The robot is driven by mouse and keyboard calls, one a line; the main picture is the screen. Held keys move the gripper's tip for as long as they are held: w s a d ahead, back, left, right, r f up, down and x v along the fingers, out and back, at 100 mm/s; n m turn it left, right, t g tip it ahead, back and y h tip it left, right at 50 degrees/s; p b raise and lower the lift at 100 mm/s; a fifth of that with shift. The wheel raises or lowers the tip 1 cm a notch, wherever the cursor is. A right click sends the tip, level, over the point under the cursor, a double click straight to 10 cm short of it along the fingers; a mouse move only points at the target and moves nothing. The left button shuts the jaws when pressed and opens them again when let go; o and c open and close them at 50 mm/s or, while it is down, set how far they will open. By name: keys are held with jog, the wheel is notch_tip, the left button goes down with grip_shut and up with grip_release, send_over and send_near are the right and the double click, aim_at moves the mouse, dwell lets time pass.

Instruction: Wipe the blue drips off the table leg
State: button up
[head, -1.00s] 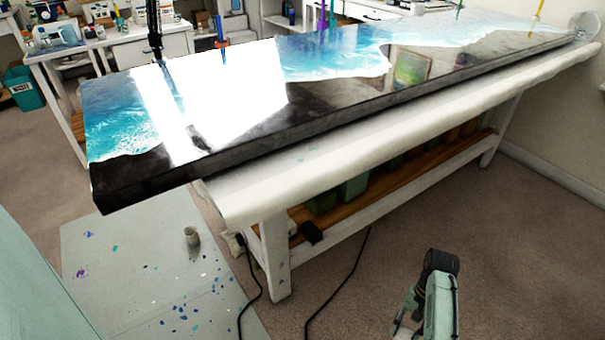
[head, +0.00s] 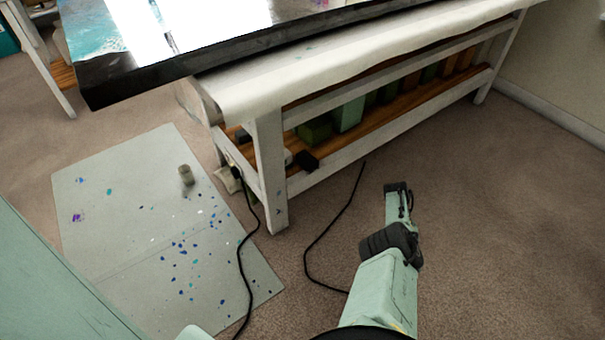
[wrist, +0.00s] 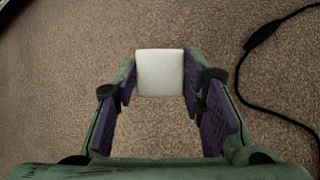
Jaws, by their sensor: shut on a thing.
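The white table leg (head: 268,185) nearest me stands at the middle of the head view, its foot on the carpet. Faint bluish marks show low on it, too small to make out well. My gripper (head: 398,190) is to the right of the leg, apart from it, over the carpet. In the wrist view my gripper (wrist: 163,88) is shut on a white block (wrist: 160,72), with a purple-padded finger on each side. The block cannot be made out in the head view.
A resin slab (head: 200,58) overhangs the white-covered table (head: 330,65). A lower shelf (head: 375,115) holds bins. A black cable (head: 335,230) crosses the carpet between leg and gripper. A grey mat (head: 110,210) with blue spots and a cup (head: 186,175) lies left.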

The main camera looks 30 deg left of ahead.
jog(key=shift+w+a+f+n+t+h+b, duration=0.2)
jog(key=shift+w+f+n+t+h+b, duration=0.2)
jog(key=shift+w+n+h+b, duration=0.15)
jog(key=w+a+f+n+t+h+b, duration=0.1)
jog(key=w+a+n+t+b, duration=0.3)
jog(key=a+n+t, duration=0.4)
jog(key=w+a+n+t+h+b, duration=0.1)
jog(key=w+a+n+t+b, duration=0.25)
jog(key=n+t, duration=0.45)
jog(key=a+f+n+t+y+b, duration=0.2)
jog(key=a+n+t+y+b, duration=0.2)
jog(key=a+n+t+y, duration=0.45)
jog(key=s+a+f+n+g+y+b, duration=0.2)
jog(key=s+a+f+y, duration=0.1)
jog(key=s+a+y, duration=0.3)
jog(key=s+a+f+n+g+y+b, duration=0.2)
jog(key=s+a+f+y, duration=0.15)
jog(key=a+y, duration=0.4)
jog(key=s+a+f+n+g+y+b, duration=0.1)
jog(key=s+a+f+n+g+y, duration=0.3)
jog(key=a, duration=0.4)
jog(key=w+a+m+t+b, duration=0.1)
jog(key=w+a+b, duration=0.1)
jog(key=a+b, duration=0.2)
jog(key=shift+w+a, duration=0.15)
jog(key=shift+a, duration=0.8)
